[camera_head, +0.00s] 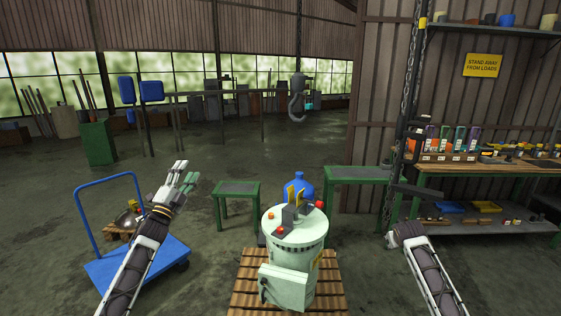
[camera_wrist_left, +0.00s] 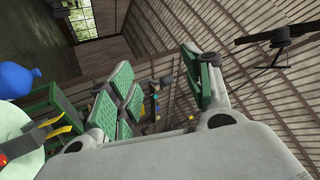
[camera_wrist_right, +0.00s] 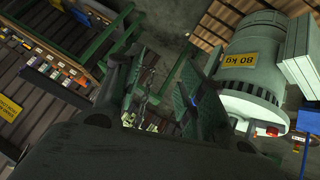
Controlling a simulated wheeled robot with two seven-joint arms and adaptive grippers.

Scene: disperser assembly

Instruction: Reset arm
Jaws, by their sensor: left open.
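My left gripper (camera_head: 181,175) is raised at the left of the head view, over the blue cart, and holds nothing. In the left wrist view its green-padded fingers (camera_wrist_left: 165,85) are spread apart with nothing between them. My right arm comes in from the lower right of the head view. In the right wrist view the dark right fingers (camera_wrist_right: 155,88) stand apart, with no object visible between them. The pale green disperser drum (camera_head: 297,245) stands upright on a wooden pallet (camera_head: 245,285), between the arms and apart from both grippers.
A blue cart (camera_head: 110,275) stands at the left. A blue bottle (camera_head: 299,181) shows behind the drum. Low green tables (camera_head: 237,188) stand behind. A workbench (camera_head: 480,168) with coloured bottles (camera_head: 445,140) is at the right. A chain (camera_head: 412,70) hangs by the wall.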

